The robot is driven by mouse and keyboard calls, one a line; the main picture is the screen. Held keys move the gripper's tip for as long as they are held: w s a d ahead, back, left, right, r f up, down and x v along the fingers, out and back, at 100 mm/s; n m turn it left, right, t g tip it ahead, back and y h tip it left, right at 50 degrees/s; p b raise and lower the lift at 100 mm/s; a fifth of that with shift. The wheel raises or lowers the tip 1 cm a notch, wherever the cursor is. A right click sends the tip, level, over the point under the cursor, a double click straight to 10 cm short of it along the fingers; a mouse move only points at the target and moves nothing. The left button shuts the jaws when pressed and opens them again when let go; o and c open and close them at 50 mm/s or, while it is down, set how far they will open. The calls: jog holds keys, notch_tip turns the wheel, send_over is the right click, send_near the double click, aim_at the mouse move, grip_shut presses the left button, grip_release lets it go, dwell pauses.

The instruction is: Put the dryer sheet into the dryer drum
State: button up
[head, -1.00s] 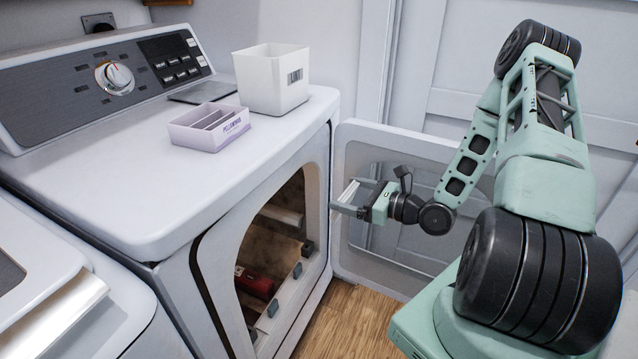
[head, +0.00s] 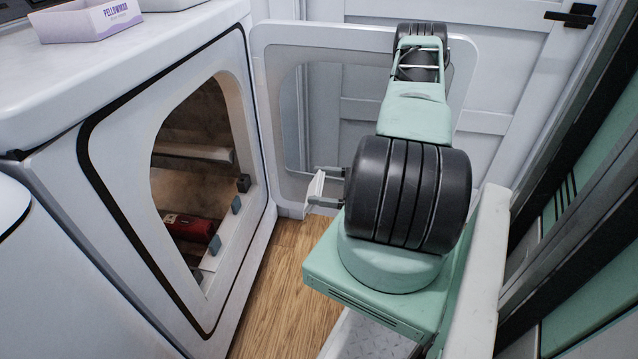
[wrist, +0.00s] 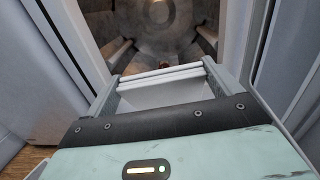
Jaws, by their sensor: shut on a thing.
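My gripper (head: 325,187) is shut on the dryer sheet (head: 315,188), a white folded piece held between the two fingers. It is in front of the dryer's opening and apart from it, to its right in the head view. In the wrist view the dryer sheet (wrist: 163,88) shows between the fingers, with the dryer drum (wrist: 155,38) beyond it. The dryer (head: 103,170) stands at left with its door (head: 262,62) swung open. Inside the drum (head: 190,130) lies a red item (head: 190,228). Much of my arm hides the gripper's body in the head view.
The open door stands behind my arm. Wood floor (head: 270,290) is clear between the dryer and my base. A white panelled door or wall (head: 500,80) is behind.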

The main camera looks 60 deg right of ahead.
jog(key=f+b+x, duration=0.2)
jog(key=b+x, duration=0.3)
jog(key=x, duration=0.8)
jog(key=d+f+b+x, duration=0.1)
jog(key=b+x, duration=0.3)
jog(key=x, duration=0.9)
jog(key=w+f+b+x, duration=0.1)
jog(key=f+b+x, duration=0.3)
jog(key=x, duration=1)
jog(key=shift+w+d+b, duration=0.2)
jog(key=shift+d+b, duration=0.1)
jog(key=shift+b, duration=0.5)
jog(key=shift+f, duration=0.1)
jog(key=o, duration=0.7)
jog(key=p+v, duration=0.5)
jog(key=v, duration=1.2)
jog(key=shift+s+d+p, duration=0.15)
jog(key=shift+s+p, duration=0.05)
jog(key=shift+p, duration=0.15)
